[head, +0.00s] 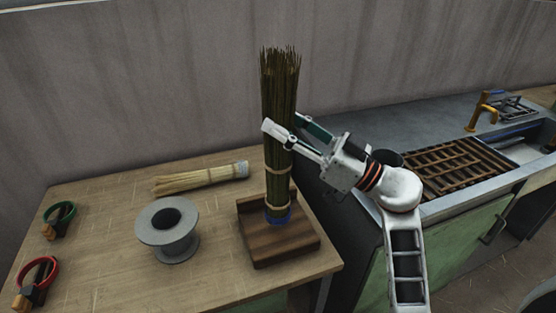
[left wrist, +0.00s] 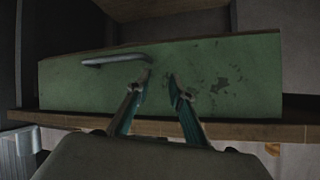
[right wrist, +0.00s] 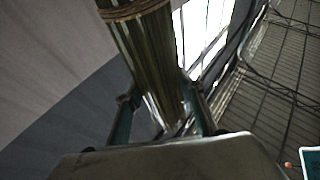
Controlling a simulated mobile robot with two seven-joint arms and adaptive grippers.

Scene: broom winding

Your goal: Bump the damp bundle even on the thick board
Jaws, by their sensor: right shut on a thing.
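The damp bundle (head: 280,85) is a tall sheaf of dark green-brown stalks. It stands upright over the thick board (head: 262,250), with tan ties around it and a blue band at its lower end. That end looks down on the board, but I cannot tell whether it presses on it. My right gripper (head: 283,121) is shut around the bundle's upper middle; the right wrist view also shows the bundle (right wrist: 150,45) between the fingers. My left gripper (left wrist: 160,82) is open and empty, in front of a green panel with a handle (left wrist: 115,60).
A pale straw bundle (head: 200,178) lies behind a grey spool (head: 167,231) on the wooden table (head: 110,208). Green (head: 60,212) and red (head: 38,273) coiled tools lie at the left. A sink counter with a slatted rack (head: 455,165) stands at the right.

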